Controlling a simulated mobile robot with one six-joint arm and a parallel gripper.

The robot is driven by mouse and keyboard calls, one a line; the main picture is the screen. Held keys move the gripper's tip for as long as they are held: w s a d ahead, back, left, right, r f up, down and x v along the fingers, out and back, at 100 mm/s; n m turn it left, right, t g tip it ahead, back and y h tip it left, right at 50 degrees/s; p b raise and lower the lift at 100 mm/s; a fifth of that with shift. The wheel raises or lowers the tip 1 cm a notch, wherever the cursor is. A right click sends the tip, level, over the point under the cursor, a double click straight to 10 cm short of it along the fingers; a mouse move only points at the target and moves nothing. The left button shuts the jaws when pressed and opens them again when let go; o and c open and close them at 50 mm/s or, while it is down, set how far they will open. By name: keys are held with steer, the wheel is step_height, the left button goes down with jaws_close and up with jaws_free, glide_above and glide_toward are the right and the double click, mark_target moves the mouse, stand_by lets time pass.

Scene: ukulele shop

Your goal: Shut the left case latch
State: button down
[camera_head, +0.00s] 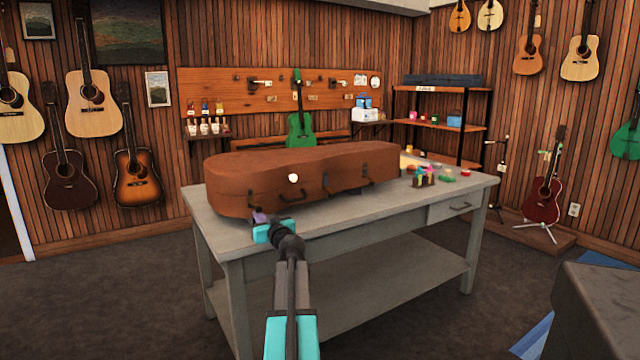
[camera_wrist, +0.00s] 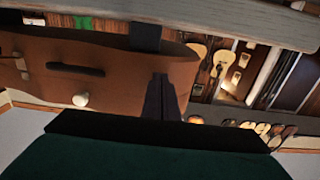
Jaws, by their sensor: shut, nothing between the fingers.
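The brown ukulele case (camera_head: 240,180) lies closed-looking on the grey table, its front side facing me. Its left latch is a small dark piece (camera_head: 251,194) left of the handle (camera_head: 293,197); a dark strap-like piece (camera_wrist: 145,38) in the wrist view looks like this latch. I cannot tell whether it is open. The right latch (camera_head: 365,182) is at the other end of the front. My gripper (camera_head: 258,216) is just below and in front of the left latch. In the wrist view its dark fingers (camera_wrist: 163,98) are together and empty, and overlap the case's side.
A pale round knob (camera_head: 293,178) shows on the case front. The grey table (camera_head: 340,225) has small colourful items (camera_head: 428,176) at its right end. A dark grey block (camera_head: 600,310) stands at the lower right. The floor left of the table is clear.

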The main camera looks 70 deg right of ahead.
mark_target(258, 206)
steer(key=shift+s+a+r+p, duration=0.15)
steer(key=shift+s+r, duration=0.05)
steer(key=shift+r, duration=0.45)
steer(key=shift+s+a+r+p, duration=0.1)
steer(key=shift+s+a+r, duration=0.1)
steer(key=shift+r, duration=0.4)
steer(key=shift+s+a+r+p, duration=0.1)
steer(key=shift+s+r+p, duration=0.1)
steer(key=shift+r, duration=0.45)
steer(key=shift+s, duration=0.1)
steer(key=b+v, duration=0.3)
steer(key=v, duration=0.6)
stand_by(1.3)
stand_by(0.4)
